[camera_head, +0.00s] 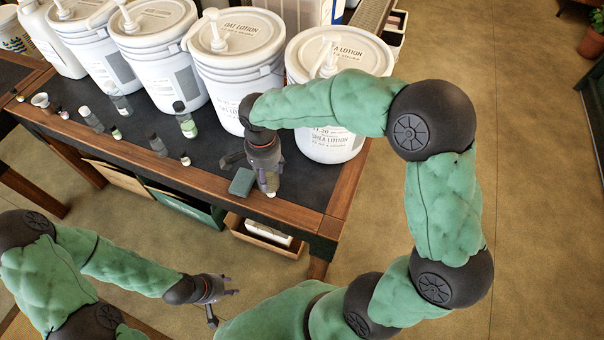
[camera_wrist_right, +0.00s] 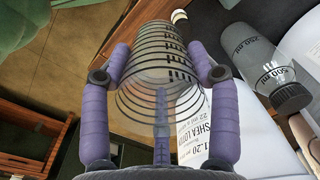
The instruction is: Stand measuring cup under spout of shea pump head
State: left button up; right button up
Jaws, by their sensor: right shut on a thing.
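My right gripper (camera_head: 268,182) is shut on a clear measuring cup (camera_wrist_right: 155,75) with dark ring lines and marks. It holds the cup near the front edge of the table, left of and in front of the shea lotion bucket (camera_head: 325,148). The bucket's label also shows behind the cup in the right wrist view (camera_wrist_right: 203,132). The shea pump head (camera_head: 328,66) stands on the bucket's lid; my right arm hides part of it and the spout's end is unclear. My left gripper (camera_head: 226,306) is open and empty, low in front of the table.
Several more white pump buckets (camera_head: 238,75) stand in a row to the left. Small bottles (camera_head: 186,122) stand in front of them. A dark green block (camera_head: 242,182) is beside my right gripper at the wooden table edge (camera_head: 180,178). An open drawer (camera_head: 265,236) juts out below.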

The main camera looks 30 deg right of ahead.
jog(key=shift+w+d, duration=0.1)
jog(key=shift+d, duration=0.1)
jog(key=shift+w+d+f+b, duration=0.25)
jog(key=shift+d+f+b, duration=0.75)
jog(key=shift+d+f, duration=1.2)
jog(key=shift+w+d+f+b, duration=0.3)
jog(key=shift+d+f+b, duration=0.65)
jog(key=shift+d+f, duration=1.25)
jog(key=shift+w+d+f+b, duration=0.25)
jog(key=shift+d+f+b, duration=0.75)
jog(key=shift+d+f, duration=1.15)
jog(key=shift+d+r, duration=0.15)
jog(key=shift+d, duration=0.05)
jog(key=o, duration=1.3)
jog(key=shift+o, duration=0.2)
